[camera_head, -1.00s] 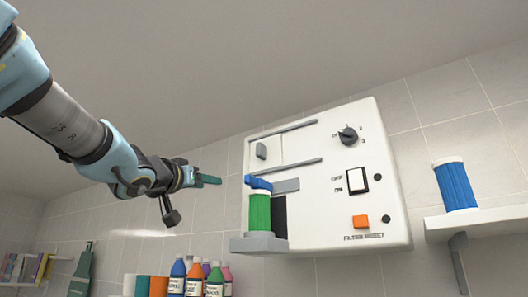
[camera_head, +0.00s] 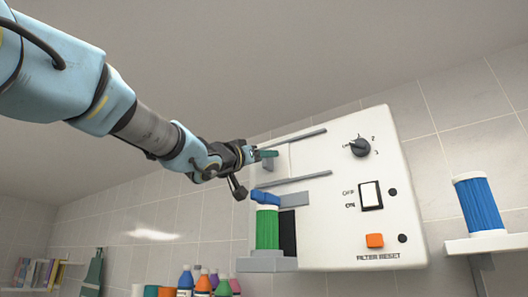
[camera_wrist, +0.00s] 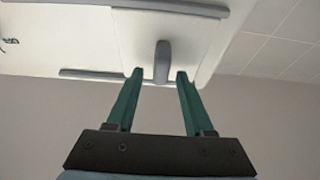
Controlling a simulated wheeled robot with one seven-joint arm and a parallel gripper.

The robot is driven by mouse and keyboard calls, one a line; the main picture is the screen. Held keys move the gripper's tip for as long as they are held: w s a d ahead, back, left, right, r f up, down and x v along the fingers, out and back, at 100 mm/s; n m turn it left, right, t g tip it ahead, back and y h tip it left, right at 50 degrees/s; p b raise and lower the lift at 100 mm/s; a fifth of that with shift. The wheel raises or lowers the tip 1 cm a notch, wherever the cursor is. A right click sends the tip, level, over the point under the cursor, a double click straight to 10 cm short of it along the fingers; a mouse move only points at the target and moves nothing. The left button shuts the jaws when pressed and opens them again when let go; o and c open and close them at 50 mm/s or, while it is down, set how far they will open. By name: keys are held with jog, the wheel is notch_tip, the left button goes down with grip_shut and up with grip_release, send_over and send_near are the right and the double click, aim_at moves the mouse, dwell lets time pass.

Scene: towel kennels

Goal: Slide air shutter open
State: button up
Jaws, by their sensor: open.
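The air shutter (camera_head: 304,156) is a flat white panel between two grey rails on the white wall unit (camera_head: 330,232). Its grey upright handle (camera_wrist: 162,62) shows in the wrist view. In the head view the handle (camera_head: 268,164) is at the panel's left and partly hidden by my green fingers. My gripper (camera_head: 270,154) is open at the handle. In the wrist view my gripper (camera_wrist: 158,75) has one fingertip to each side of the handle, with visible gaps. I cannot tell how deep the handle sits between the fingers.
Below the lower rail (camera_head: 295,182) stands a green canister (camera_head: 267,229) with a blue lever (camera_head: 264,195). The unit also has a dark knob (camera_head: 360,147), a white switch (camera_head: 369,195) and an orange button (camera_head: 374,240). A blue canister (camera_head: 479,204) stands on the right shelf.

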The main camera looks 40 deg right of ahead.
jog(key=shift+d+r, duration=0.15)
jog(key=shift+d, duration=0.1)
jog(key=shift+c, duration=0.4)
grip_shut()
dwell(0.9)
